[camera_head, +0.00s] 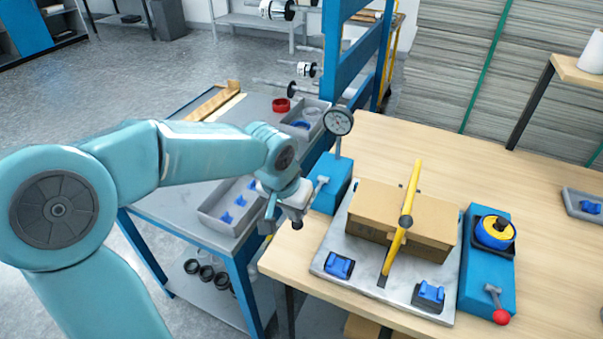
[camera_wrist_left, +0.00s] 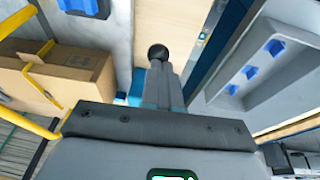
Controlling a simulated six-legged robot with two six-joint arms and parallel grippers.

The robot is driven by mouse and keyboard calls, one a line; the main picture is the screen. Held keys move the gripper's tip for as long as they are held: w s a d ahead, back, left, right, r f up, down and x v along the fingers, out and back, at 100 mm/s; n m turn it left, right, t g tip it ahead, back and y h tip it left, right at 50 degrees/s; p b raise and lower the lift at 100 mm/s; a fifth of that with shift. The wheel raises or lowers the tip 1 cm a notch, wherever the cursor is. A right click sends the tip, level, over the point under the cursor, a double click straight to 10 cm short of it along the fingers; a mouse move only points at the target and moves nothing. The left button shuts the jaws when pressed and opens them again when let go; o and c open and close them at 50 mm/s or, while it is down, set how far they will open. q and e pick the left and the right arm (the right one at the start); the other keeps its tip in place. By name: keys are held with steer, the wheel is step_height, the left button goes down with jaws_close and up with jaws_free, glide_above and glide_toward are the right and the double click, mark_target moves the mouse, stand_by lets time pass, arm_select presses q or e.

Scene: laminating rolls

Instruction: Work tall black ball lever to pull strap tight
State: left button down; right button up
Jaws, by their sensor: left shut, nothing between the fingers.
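The black ball (camera_head: 297,224) of the lever shows at the tips of my left gripper (camera_head: 292,210) in the head view. In the left wrist view the ball (camera_wrist_left: 158,52) sits just beyond the shut grey fingers (camera_wrist_left: 163,85); I cannot tell whether they touch. The lever's pale stem (camera_head: 320,187) stands by a blue housing (camera_head: 330,197) with a round gauge (camera_head: 338,121); part of it is hidden by my gripper. My right gripper is out of view.
The box sits on a grey plate (camera_head: 335,240) with blue clamps (camera_head: 339,266). A grey bin (camera_head: 213,218) on a cart stands left. The wooden table is clear behind.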

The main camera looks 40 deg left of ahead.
arm_select(q)
steer(key=shift+w+r+p, duration=0.15)
steer(key=shift+r+p, duration=0.25)
steer(key=w+p+v, duration=0.1)
steer(key=p+v, duration=0.2)
steer(key=v, duration=0.9)
steer(key=shift+a+r, duration=0.25)
steer(key=shift+a, duration=0.3)
steer(key=shift+s, duration=0.15)
